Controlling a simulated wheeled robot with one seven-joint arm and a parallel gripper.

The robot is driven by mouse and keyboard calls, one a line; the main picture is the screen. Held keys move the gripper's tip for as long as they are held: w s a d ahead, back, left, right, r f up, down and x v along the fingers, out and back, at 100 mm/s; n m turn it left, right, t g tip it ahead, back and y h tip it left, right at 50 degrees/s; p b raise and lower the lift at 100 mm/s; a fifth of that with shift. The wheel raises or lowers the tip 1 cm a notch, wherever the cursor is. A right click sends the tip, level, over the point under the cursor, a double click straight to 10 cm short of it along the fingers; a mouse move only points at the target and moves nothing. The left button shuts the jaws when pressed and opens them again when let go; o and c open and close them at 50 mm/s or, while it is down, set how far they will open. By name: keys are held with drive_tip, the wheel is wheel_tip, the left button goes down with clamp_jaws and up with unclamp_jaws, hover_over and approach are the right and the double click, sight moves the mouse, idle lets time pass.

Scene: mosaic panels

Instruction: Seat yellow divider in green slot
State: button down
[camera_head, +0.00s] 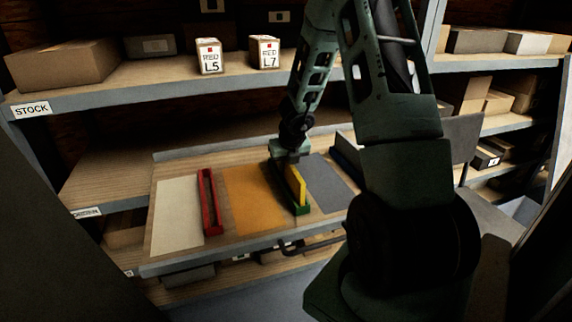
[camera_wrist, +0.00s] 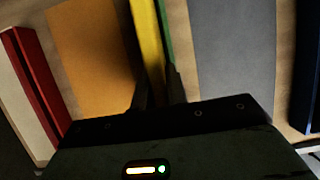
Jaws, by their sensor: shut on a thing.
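The yellow divider (camera_head: 295,183) is upright at the green slot (camera_head: 302,210), a long narrow holder on the tray board. My gripper (camera_head: 290,158) is over the far end of the divider, shut on it. In the wrist view, the yellow divider (camera_wrist: 149,50) runs up from between the dark fingers (camera_wrist: 155,95), with a strip of the green slot (camera_wrist: 167,45) along its right side. The divider's lower edge is hidden by the slot's walls, so I cannot tell whether it is fully down.
A red slot (camera_head: 210,203) stands left of an orange panel (camera_head: 252,195); a cream panel (camera_head: 178,215) is at the far left. A grey panel (camera_head: 328,178) lies right of the green slot. Two labelled boxes, L5 (camera_head: 209,57) and L7 (camera_head: 264,52), stand on the shelf above.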

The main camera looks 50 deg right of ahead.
drive_tip(key=c, duration=1.3)
unclamp_jaws()
drive_tip(key=shift+p+v, duration=5.8)
drive_tip(key=shift+v, duration=2.9)
drive_tip(key=shift+w, duration=0.1)
